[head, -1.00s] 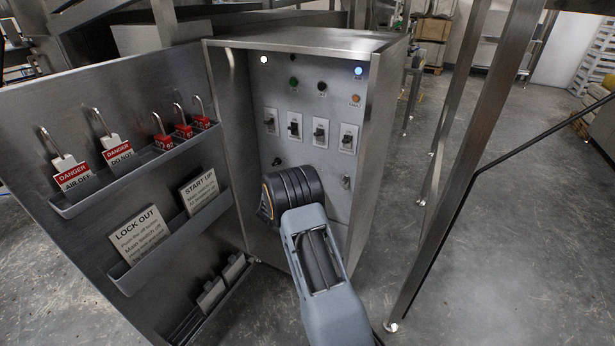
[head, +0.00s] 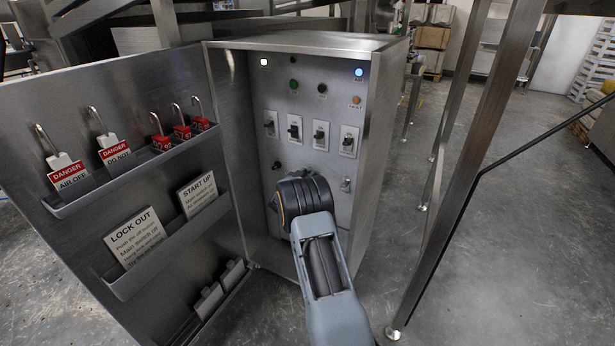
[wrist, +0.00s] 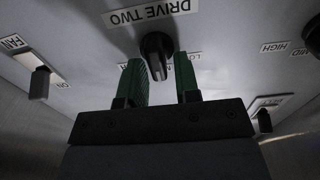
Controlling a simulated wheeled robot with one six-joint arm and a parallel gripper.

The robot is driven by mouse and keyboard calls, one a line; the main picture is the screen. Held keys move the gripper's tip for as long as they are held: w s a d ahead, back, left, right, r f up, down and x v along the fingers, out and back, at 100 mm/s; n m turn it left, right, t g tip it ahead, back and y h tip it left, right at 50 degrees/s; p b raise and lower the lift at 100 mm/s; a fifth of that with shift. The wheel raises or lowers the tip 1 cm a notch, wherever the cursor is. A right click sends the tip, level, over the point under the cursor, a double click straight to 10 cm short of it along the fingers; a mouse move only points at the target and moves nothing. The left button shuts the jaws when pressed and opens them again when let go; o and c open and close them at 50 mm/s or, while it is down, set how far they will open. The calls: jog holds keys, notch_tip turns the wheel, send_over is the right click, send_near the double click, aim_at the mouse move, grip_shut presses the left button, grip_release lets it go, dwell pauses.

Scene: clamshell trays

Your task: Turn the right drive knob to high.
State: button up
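The right drive knob (wrist: 157,48) is black with a raised grip bar. It sits beside the "DRIVE TWO" label (wrist: 152,14), which appears upside down in the wrist view. My gripper (wrist: 160,72) is open, with its green fingers either side of the knob's line and the tips close to it. I cannot tell whether they touch it. Part of a "LO" marking (wrist: 196,57) shows beside one finger; the knob's other markings are hidden, so its setting is unclear.
Another black knob (wrist: 313,36) has "HIGH" and "MID" marks. A fan switch (wrist: 40,83) sticks out at left in the wrist view. The cabinet (head: 368,125) has several switches above my wrist. Its open door (head: 130,90) stands left, holding tags and padlocks.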

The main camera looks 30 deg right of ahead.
grip_shut()
jog(key=shift+s+d+f+m+b, duration=0.15)
jog(key=shift+m+b, duration=0.6)
jog(key=shift+m, duration=0.9)
jog(key=shift+s+m+b, duration=0.2)
jog(key=shift+m+b, duration=0.6)
jog(key=shift+m, duration=0.8)
jog(key=shift+s+d+f+m+b, duration=0.15)
jog(key=shift+m+b, duration=0.6)
jog(key=shift+m, duration=0.9)
jog(key=shift+r, duration=0.1)
jog(key=shift+o, duration=1.2)
grip_release()
